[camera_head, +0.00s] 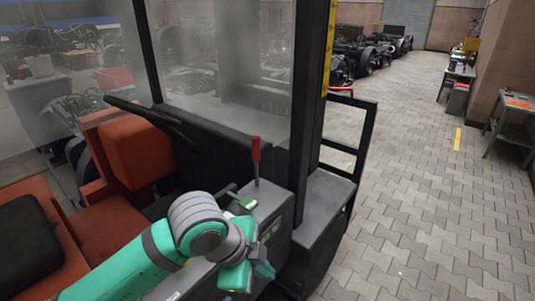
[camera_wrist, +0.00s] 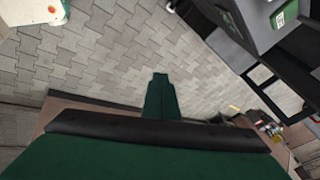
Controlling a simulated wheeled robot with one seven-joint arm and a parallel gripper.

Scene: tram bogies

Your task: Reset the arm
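My arm (camera_head: 130,268) is green with a grey elbow joint and reaches in from the bottom left in the head view. It bends at the elbow beside the vehicle's grey side panel, and the forearm points down. My gripper (camera_head: 264,270) is near the panel's lower right edge, partly seen from behind. In the wrist view, my gripper (camera_wrist: 161,85) shows as one narrow dark green piece with its fingers together. Nothing is seen held in it; paved floor lies beyond it.
A red-handled lever (camera_head: 256,158) stands on the vehicle's console, close to my arm. Orange seats (camera_head: 135,150) are at the left. A black post and rail (camera_head: 350,125) stand at the right. The paved floor (camera_head: 430,190) is clear; a workbench (camera_head: 513,120) stands against the right wall.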

